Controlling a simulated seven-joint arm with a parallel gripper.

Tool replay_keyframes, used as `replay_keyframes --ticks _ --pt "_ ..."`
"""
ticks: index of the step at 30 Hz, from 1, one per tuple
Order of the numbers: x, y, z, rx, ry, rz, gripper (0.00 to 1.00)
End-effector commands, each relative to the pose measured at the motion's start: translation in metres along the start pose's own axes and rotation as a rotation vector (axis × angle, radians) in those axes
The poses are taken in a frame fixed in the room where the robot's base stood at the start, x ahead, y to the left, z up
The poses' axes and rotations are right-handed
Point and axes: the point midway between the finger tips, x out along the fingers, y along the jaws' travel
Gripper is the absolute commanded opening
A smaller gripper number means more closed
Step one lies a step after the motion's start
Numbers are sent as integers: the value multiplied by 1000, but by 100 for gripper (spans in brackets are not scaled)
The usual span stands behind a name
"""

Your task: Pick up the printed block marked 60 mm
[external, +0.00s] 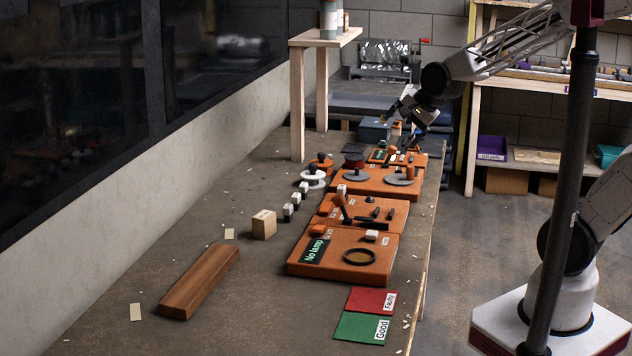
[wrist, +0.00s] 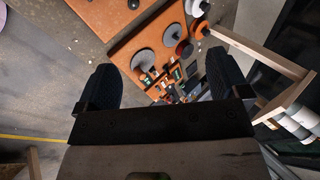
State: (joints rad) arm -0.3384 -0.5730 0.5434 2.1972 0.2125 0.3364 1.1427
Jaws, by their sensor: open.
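My gripper (external: 402,124) is at the far end of the long bench, above a group of small items there. In the wrist view my gripper (wrist: 161,62) is open, with its two dark fingers wide apart and nothing between them. A pale tan block (external: 263,226) stands alone on the bench left of the orange boards, far from my gripper; its marking is too small to read. Several small white-and-black blocks (external: 288,211) stand in a row behind it. I cannot read 60 mm on any block. Small items (wrist: 176,72) show beyond the fingers, unreadable.
Orange boards (external: 340,263) with rings and pegs line the bench's right side. A brown wooden bar (external: 200,281) lies at the near left. Red (external: 366,299) and green (external: 360,327) mats lie in front. A wooden stand (external: 297,100) rises at the far left. The left bench is mostly clear.

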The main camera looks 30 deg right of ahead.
Motion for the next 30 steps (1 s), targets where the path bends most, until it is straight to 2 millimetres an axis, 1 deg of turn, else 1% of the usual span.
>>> replay_keyframes --ticks 1,6,11,15,18,23,27,30 --pt "13 -7 10 53 -8 -20 94" --pt "52 -32 40 283 -35 -102 94" --pt "87 -51 72 500 -75 -170 94" --pt "117 -62 103 692 -120 -224 94" --pt "138 -68 125 829 -158 -258 94" --pt "170 -72 164 1048 -228 -307 94" --pt "197 -70 198 1239 -297 -340 94" --pt "213 -65 222 1367 -350 -359 94"
